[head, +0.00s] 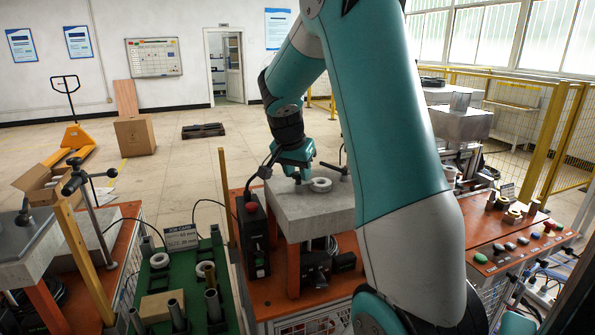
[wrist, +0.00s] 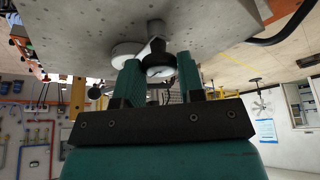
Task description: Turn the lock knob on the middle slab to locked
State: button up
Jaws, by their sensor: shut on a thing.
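The middle slab (head: 305,215) is a grey block on an orange-topped station. In the wrist view the slab (wrist: 215,25) fills the top of the picture. My gripper (head: 298,178) points down at the slab's top. In the wrist view my gripper (wrist: 158,66) has its two teal fingers on either side of the lock knob (wrist: 153,48), a dark piece with a pale round part, and is shut on it. The fingers partly cover the knob, and I cannot tell its setting. In the head view my gripper hides the knob. A white ring (head: 320,184) lies beside my gripper on the slab.
A black box with a red button (head: 252,208) stands left of the slab. A green tray (head: 150,283) with metal cylinders is at the lower left. A button panel (head: 507,247) is at the right. A dark clamp handle (head: 338,168) stands close behind the ring.

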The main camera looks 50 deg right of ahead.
jog(key=o, duration=0.9)
jog(key=v, duration=1.7)
jog(key=shift+r+b, duration=0.25)
jog(key=shift+b, duration=0.2)
